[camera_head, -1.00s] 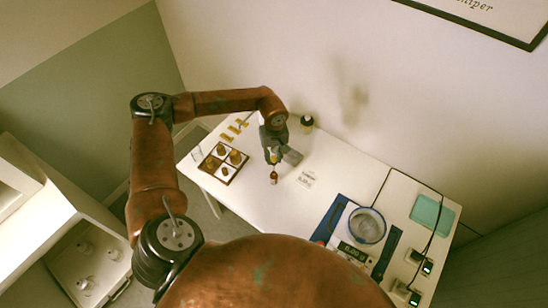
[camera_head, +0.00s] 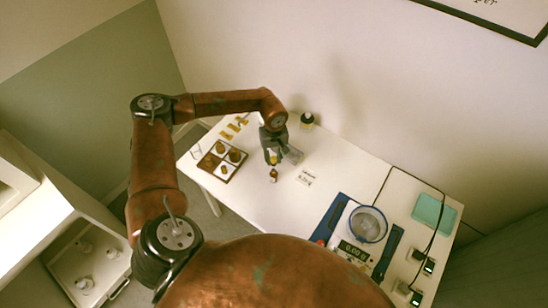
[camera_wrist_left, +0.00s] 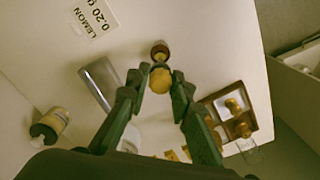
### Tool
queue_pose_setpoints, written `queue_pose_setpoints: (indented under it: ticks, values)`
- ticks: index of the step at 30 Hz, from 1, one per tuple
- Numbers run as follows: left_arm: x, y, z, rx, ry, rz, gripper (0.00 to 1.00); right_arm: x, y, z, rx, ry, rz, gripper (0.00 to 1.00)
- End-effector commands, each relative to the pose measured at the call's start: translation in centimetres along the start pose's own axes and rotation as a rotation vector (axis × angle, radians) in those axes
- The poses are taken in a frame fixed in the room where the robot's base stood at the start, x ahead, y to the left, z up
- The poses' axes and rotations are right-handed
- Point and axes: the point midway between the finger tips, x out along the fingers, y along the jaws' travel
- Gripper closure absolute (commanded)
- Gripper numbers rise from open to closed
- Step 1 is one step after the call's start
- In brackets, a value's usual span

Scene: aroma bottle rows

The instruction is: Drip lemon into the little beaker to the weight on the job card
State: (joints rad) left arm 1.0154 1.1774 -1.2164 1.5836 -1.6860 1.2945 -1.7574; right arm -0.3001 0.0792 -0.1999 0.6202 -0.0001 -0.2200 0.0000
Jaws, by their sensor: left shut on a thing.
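My left gripper (camera_head: 273,158) is shut on a small rounded yellow thing (camera_wrist_left: 160,80), which looks like a bottle top or dropper bulb. A small amber bottle (camera_head: 273,175) stands on the table just below it; its brown rim (camera_wrist_left: 160,50) shows just beyond the fingertips in the left wrist view. I cannot tell whether the two touch. The job card (camera_head: 306,178) lies to the right and reads LEMON 0.20 g in the left wrist view (camera_wrist_left: 92,16). The scale (camera_head: 353,250) stands at the right, its display apparently 0.00, with a blue-rimmed round glass (camera_head: 368,224). I cannot make out a little beaker. My right gripper is out of view.
A dark-capped bottle (camera_head: 307,121) stands at the back. A grey block (camera_wrist_left: 100,82) lies beside the gripper. A compartment tray (camera_head: 240,168) with brown tops and several yellow strips (camera_head: 235,128) lie to the left. A teal mat (camera_head: 434,212) and cables are at the right.

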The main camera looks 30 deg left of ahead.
Motion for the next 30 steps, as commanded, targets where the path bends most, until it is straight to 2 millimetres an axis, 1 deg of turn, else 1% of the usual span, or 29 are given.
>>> queue_pose_setpoints:
  ticks: [3,30]
  values:
    - [0.6,0.0,0.0,0.000,0.000,0.000,1.00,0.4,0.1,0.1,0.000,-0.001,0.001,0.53]
    - [4.0,0.0,0.0,-0.001,-0.001,0.000,1.00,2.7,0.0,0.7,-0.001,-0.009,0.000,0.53]
